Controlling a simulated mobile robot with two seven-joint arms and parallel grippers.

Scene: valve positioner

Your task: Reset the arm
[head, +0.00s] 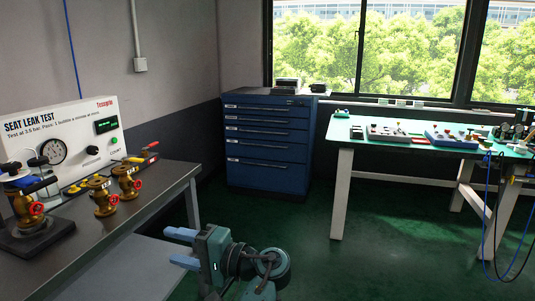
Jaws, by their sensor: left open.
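My left gripper (181,248) shows at the bottom centre of the head view, with two light blue fingers spread apart and nothing between them. It points left, over the lower shelf and apart from the dark bench (165,181). My right gripper is not in view.
A seat leak test panel (85,137) with a gauge stands at the back of the bench. A blue drawer cabinet (266,149) stands in the corner. A green-topped table (370,143) with trays and hanging cables is at right. The green floor between is clear.

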